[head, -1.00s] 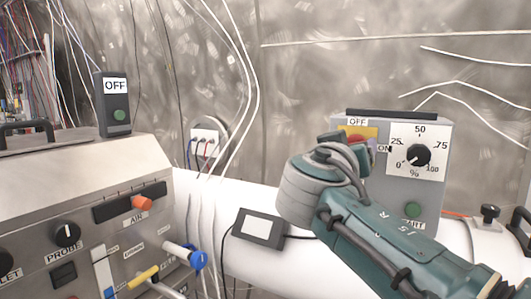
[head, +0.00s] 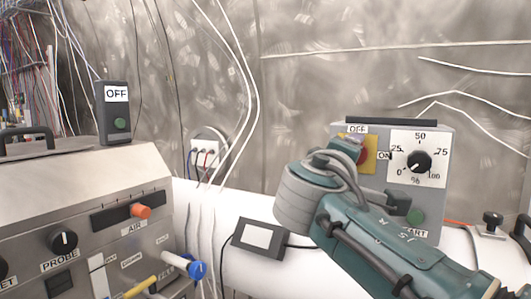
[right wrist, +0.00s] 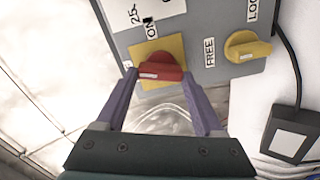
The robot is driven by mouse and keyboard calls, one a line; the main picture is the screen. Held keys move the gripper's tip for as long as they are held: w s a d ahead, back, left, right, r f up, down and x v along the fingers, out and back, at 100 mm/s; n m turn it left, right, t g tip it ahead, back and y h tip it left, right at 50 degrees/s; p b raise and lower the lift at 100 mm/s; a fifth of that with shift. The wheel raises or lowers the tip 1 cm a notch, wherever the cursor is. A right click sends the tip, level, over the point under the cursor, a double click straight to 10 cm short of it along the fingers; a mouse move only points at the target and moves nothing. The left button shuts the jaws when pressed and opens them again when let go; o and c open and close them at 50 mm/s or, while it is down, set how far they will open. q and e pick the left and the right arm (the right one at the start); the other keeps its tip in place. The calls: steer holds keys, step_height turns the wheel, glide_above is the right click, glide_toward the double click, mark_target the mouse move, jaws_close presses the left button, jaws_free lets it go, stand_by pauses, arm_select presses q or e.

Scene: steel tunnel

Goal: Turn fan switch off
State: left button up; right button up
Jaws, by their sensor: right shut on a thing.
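The fan switch, a red rotary knob (right wrist: 163,67), sits on a yellow plate (right wrist: 170,46) on a grey control box (head: 345,130). In the head view the knob (head: 363,156) shows beside OFF and ON labels, partly hidden by my right gripper. In the right wrist view its white mark is toward the left end, near a partly hidden label, and ON reads above it. My right gripper (right wrist: 160,76) has its two purple fingers on either side of the knob and is shut on it. My left gripper is not in view.
The box also carries a percent dial (head: 419,161), a green button (head: 416,216) and a yellow FREE/LOCK switch (right wrist: 243,46). A small grey box (head: 259,235) with a cable lies on the white pipe (head: 225,205). A control console (head: 90,205) stands at left.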

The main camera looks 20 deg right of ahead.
steer(key=n+p, duration=0.1)
steer(key=n, duration=0.2)
steer(key=shift+n, duration=0.4)
stand_by(0.4)
steer(key=o, duration=1.4)
steer(key=b+v, duration=0.2)
steer(key=v, duration=0.8)
